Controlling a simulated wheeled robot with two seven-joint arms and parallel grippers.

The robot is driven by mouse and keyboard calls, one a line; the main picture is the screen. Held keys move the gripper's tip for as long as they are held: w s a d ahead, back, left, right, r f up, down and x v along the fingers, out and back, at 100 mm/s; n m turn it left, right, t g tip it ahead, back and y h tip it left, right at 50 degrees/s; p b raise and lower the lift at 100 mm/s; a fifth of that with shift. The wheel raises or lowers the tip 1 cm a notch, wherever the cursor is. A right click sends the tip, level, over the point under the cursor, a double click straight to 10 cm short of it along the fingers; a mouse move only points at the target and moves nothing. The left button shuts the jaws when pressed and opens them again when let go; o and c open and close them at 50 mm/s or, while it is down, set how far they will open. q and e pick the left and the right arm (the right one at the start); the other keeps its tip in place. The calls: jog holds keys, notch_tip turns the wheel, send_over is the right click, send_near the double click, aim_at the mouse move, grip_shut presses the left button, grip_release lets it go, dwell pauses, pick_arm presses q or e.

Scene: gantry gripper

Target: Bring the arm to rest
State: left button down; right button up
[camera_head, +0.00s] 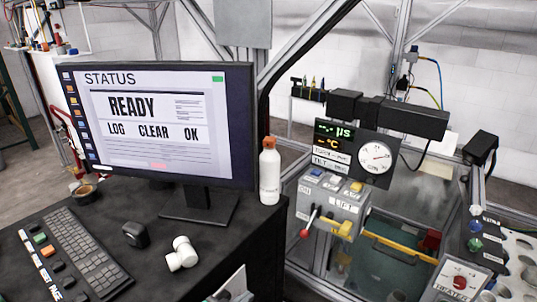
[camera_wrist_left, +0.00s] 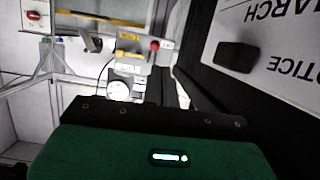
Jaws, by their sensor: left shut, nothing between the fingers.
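My left gripper (camera_wrist_left: 155,118) fills the lower part of the left wrist view as a dark green body with a black front edge and a small white light. It is shut, with nothing held; its fingertips do not stand out clearly. It appears to hang clear of the things beyond it. In the head view I cannot make out either arm or gripper. My right gripper is in neither view.
A monitor (camera_head: 217,130), keyboard (camera_head: 78,250) and white bottle (camera_head: 269,172) stand on the black table at left. A grey control box (camera_head: 345,205) with a red-knobbed lever stands right of it, also in the left wrist view (camera_wrist_left: 128,52). A heater box (camera_head: 455,280) is at right.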

pick_arm(q)
jog(key=s+a+f+n+g+y, duration=0.2)
jog(key=s+a+f+g+y, duration=0.2)
jog(key=s+a, duration=0.65)
jog(key=s+a+f+n+g+y, duration=0.4)
jog(key=s+a, duration=0.3)
jog(key=s, duration=0.6)
notch_tip(320, 180, down, 34)
jog(key=m+g+b, duration=0.2)
jog(key=s+a+f+g+b, duration=0.1)
jog(key=s+a+f, duration=0.1)
jog(key=s+f, duration=1.7)
jog(key=shift+a+f+b, duration=0.4)
jog(key=shift+f, duration=0.3)
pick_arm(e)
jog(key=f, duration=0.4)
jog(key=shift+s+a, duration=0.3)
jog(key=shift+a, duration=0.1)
pick_arm(q)
jog(key=shift+s, duration=0.1)
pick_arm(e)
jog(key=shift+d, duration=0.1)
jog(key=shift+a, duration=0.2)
